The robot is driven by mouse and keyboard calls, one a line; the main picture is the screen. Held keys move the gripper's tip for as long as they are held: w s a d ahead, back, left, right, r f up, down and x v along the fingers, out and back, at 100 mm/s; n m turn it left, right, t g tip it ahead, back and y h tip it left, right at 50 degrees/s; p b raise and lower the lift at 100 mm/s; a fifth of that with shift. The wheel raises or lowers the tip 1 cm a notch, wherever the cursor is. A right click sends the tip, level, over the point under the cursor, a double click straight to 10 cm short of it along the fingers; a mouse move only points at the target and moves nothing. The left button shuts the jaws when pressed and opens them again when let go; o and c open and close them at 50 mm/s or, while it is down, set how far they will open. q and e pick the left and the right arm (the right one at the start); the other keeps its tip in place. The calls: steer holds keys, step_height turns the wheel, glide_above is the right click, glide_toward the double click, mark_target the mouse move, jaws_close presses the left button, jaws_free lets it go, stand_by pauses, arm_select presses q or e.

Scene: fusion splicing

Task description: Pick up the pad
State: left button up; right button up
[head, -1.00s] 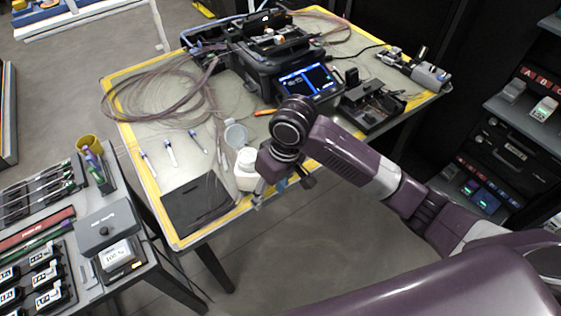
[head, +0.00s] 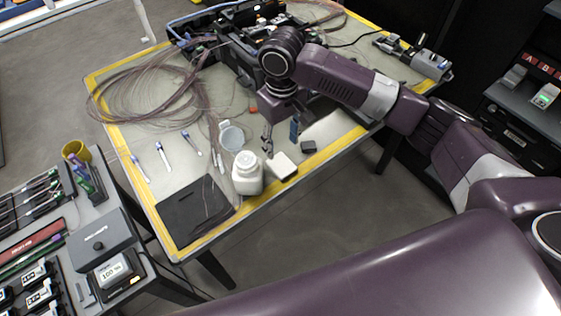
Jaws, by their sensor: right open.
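A small cream-white pad (head: 282,167) lies near the front edge of the worktable (head: 325,131), just right of a white bottle (head: 247,174). My right gripper (head: 281,139) points down above the table, behind the pad in the picture. Its fingers are spread, with one dark finger left and a bluish one right. It looks empty and apart from the pad. A flat dark mat (head: 195,211) lies at the table's front left corner. My left gripper is out of view.
A small dark block (head: 308,147) lies right of the pad. A round clear dish (head: 232,137) stands behind the bottle. Loose fibre coils (head: 150,95) cover the back left. The splicer (head: 240,45) stands behind my right arm. A side bench (head: 125,205) is at left.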

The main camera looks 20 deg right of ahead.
mark_target(282, 164)
step_height(282, 164, down, 3)
steer(key=shift+r, duration=0.15)
step_height(282, 164, down, 5)
steer(key=shift+s+r, duration=0.1)
steer(key=shift+f, duration=0.55)
steer(key=c, duration=0.4)
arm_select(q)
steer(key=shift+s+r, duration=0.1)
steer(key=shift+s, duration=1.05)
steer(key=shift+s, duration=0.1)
arm_select(e)
steer(key=shift+r, duration=0.15)
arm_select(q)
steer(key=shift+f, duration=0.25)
arm_select(e)
step_height(282, 164, up, 20)
